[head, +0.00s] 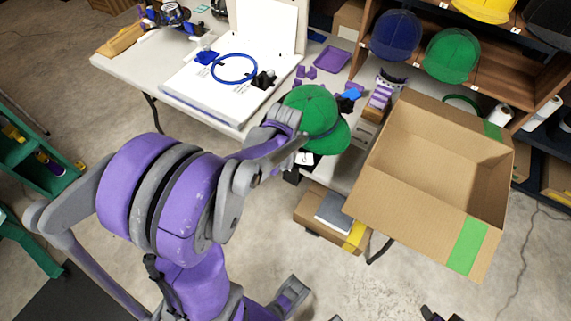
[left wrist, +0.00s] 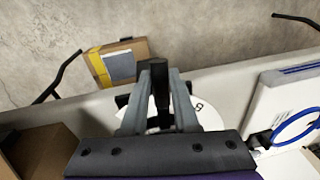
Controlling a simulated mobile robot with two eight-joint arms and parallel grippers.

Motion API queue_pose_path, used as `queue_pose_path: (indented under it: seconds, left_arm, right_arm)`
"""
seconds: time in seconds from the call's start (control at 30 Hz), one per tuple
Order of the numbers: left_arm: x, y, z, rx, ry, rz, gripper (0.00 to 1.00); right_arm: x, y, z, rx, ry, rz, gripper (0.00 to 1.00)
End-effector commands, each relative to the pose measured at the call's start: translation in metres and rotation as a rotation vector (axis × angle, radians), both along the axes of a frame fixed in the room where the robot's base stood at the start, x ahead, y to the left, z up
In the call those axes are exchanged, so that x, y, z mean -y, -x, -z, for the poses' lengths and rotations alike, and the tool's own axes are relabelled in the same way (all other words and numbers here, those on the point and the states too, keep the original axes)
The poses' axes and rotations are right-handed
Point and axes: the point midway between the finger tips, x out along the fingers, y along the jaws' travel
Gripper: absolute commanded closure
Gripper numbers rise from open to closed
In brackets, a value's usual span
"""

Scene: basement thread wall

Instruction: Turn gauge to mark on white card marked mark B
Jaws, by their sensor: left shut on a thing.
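A white round card with a printed B (left wrist: 198,106) lies under my left gripper (left wrist: 158,98) in the left wrist view. The gripper's grey fingers are shut on an upright black piece (left wrist: 158,76), which appears to be the gauge's pointer or handle. The fingers hide much of the card, and I cannot tell where the gauge points relative to mark B. In the head view my left arm reaches to the table's front edge. A little of the white card (head: 304,158) shows there, beside a green cap (head: 316,112). My right gripper is not recognisable in either view.
A large open cardboard box (head: 440,165) stands right of the gauge. A blue ring (head: 234,69) lies on a white board to the left, with a purple tray (head: 332,60) behind. A lower carton (head: 313,222) sits below the table edge. A shelf with caps stands at back right.

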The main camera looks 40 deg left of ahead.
Motion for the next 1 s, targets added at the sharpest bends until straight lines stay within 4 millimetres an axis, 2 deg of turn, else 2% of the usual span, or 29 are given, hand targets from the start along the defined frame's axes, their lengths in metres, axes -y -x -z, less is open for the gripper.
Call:
queue_pose_path:
  seconds: [0.4,0.97,1.0]
  left_arm:
    - [-0.018,0.002,-0.001,-0.004,-0.019,0.105,1.0]
    - [-0.021,0.002,-0.001,-0.004,-0.021,0.122,1.0]
    - [-0.021,0.001,-0.001,-0.003,-0.021,0.121,0.7]
  right_arm:
    - [0.0,0.0,0.001,0.0,0.0,0.0,0.5]
    - [0.0,0.0,0.002,0.0,0.0,0.0,0.5]
    - [0.0,0.0,0.001,0.0,0.0,0.0,0.5]
